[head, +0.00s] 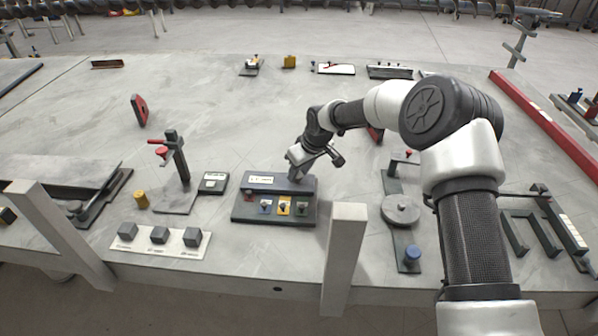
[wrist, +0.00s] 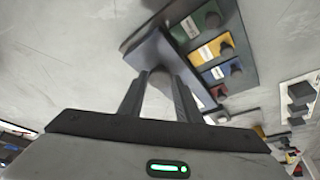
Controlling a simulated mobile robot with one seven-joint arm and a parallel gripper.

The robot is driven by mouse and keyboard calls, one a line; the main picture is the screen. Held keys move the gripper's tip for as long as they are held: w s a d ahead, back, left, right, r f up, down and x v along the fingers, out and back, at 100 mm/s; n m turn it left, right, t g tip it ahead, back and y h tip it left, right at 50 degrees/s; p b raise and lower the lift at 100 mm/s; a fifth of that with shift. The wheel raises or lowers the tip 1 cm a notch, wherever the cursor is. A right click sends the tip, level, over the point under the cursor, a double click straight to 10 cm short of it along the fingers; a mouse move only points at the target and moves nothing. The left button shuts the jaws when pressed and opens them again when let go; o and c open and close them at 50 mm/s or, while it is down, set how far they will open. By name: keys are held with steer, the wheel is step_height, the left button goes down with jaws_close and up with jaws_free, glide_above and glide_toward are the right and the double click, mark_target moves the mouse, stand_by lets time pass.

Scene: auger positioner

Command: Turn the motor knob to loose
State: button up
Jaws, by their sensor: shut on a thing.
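A dark control box (head: 240,214) stands on the table, with a row of small coloured knob plates on its low front and a raised back part with a white label (head: 260,180). My gripper (head: 298,174) is at the right end of the raised part, reaching down from behind. In the wrist view my gripper (wrist: 162,78) has its two fingers on either side of a small dark knob (wrist: 160,74) on the raised part and is shut on it. I cannot read which way the knob points. In the head view the gripper hides this knob.
The red, blue, yellow and green plates with knobs (head: 284,207) lie just in front. A small grey box (head: 213,183) and a stand with a red clamp (head: 178,158) are to the left. A white strip with grey cubes (head: 160,241) lies front left.

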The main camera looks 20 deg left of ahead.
steer(key=o, duration=1.1)
steer(key=shift+c, duration=0.2)
steer(key=v, duration=1.7)
steer(key=shift+d+p, duration=0.2)
steer(key=shift+p, duration=0.15)
steer(key=shift+s+r, duration=0.1)
steer(key=shift+r, duration=0.05)
